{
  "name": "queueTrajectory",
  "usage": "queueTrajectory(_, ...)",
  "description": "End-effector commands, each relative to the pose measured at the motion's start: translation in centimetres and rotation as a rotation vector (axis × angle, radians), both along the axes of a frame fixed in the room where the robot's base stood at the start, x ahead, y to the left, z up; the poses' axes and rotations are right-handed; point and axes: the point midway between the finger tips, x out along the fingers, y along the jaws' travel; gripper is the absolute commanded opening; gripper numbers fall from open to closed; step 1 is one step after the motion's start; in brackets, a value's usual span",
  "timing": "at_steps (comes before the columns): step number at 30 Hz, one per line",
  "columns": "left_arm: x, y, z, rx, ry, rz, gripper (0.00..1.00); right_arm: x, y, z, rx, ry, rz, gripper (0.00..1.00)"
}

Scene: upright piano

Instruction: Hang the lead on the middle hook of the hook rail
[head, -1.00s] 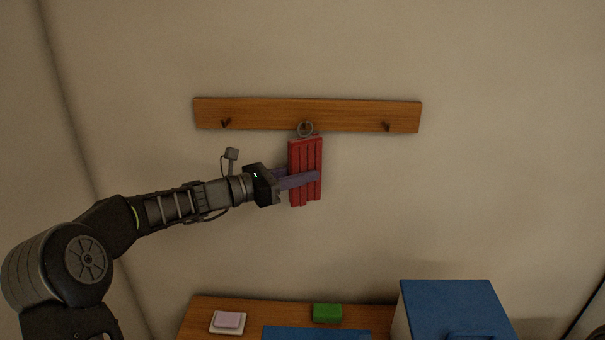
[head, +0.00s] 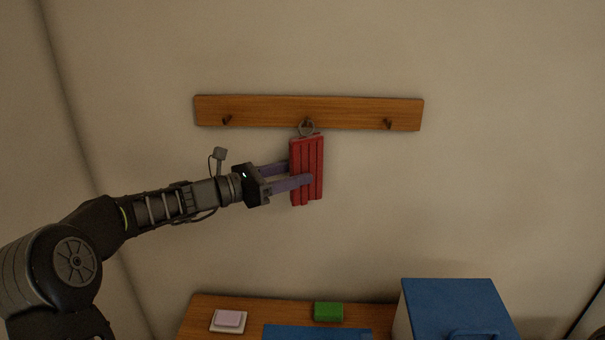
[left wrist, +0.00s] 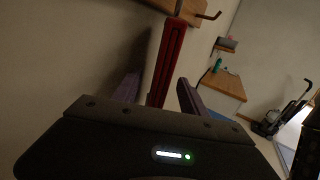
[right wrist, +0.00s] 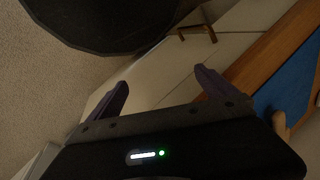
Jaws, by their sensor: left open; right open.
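The lead (head: 306,150) is a red strapped bundle with a grey metal ring (head: 307,127) at its top. The ring is at the middle hook of the wooden hook rail (head: 260,108), and the lead hangs upright below it against the wall. My left gripper (head: 299,174) is open, with one finger on each side of the lead. In the left wrist view the lead (left wrist: 168,62) stands between the two spread fingers. My right gripper (right wrist: 163,85) is open and empty in the right wrist view, away from the rail.
The left hook (head: 227,120) and right hook (head: 387,124) of the rail are bare. Below stand a wooden surface (head: 270,307) with a green block (head: 328,312), a pink block on a white dish (head: 228,321), and a blue-topped box (head: 455,305). The wall around is clear.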

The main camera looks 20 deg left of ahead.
Motion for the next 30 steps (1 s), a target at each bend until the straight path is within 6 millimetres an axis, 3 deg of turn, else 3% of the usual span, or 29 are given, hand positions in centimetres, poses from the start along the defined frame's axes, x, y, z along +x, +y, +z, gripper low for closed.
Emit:
queueTrajectory(10,-3.5,3.4,-0.1,0.0,0.0,-0.002,0.51,0.0,0.0,-1.2,0.0,-0.001,0.0,0.96)
queueTrajectory(30,-3.7,3.6,0.0,0.0,0.0,-0.003,0.51,0.0,0.0,-1.1,0.0,-0.001,0.0,0.96)
